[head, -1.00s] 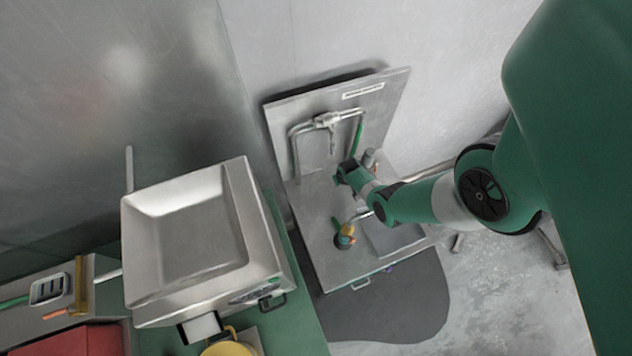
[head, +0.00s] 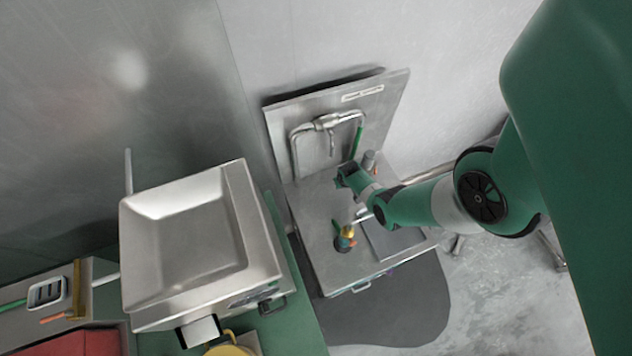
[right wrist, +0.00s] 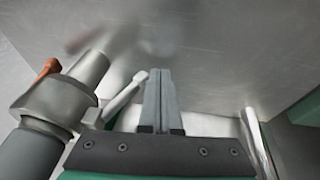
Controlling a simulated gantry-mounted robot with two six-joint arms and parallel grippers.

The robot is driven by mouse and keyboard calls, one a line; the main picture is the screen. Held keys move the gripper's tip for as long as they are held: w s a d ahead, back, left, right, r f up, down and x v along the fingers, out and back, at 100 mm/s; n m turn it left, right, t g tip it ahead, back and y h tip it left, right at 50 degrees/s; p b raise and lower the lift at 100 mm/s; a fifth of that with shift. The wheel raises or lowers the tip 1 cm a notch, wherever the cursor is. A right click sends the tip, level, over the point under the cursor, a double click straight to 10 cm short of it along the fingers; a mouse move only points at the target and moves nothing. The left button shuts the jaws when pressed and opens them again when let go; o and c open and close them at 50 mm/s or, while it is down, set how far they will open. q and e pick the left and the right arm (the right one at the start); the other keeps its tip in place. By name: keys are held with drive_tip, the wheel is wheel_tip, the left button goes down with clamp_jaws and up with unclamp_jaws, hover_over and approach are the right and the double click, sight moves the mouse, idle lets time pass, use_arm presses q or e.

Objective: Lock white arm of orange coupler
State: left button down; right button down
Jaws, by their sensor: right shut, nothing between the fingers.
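In the right wrist view, the metal coupler (right wrist: 62,100) stands at the left on a dark grey hose. A short orange arm (right wrist: 48,68) sticks out on its left side. A white arm (right wrist: 124,95) angles up and away on its right side. My right gripper (right wrist: 158,85) is shut and empty, its fingers just right of the white arm's tip; I cannot tell whether they touch. In the head view my right gripper (head: 342,178) is over the sink counter, where the coupler is too small to make out surely. My left gripper is out of view.
A steel sink unit (head: 318,250) has a pipe faucet (head: 328,122) on its back panel. A small colourful object (head: 345,238) stands near its front. A large steel hopper machine (head: 195,240) stands left. In the wrist view a bright metal pipe (right wrist: 255,135) rises at right.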

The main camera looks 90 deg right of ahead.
idle(0.8)
drive_tip(key=shift+r+p, duration=0.85)
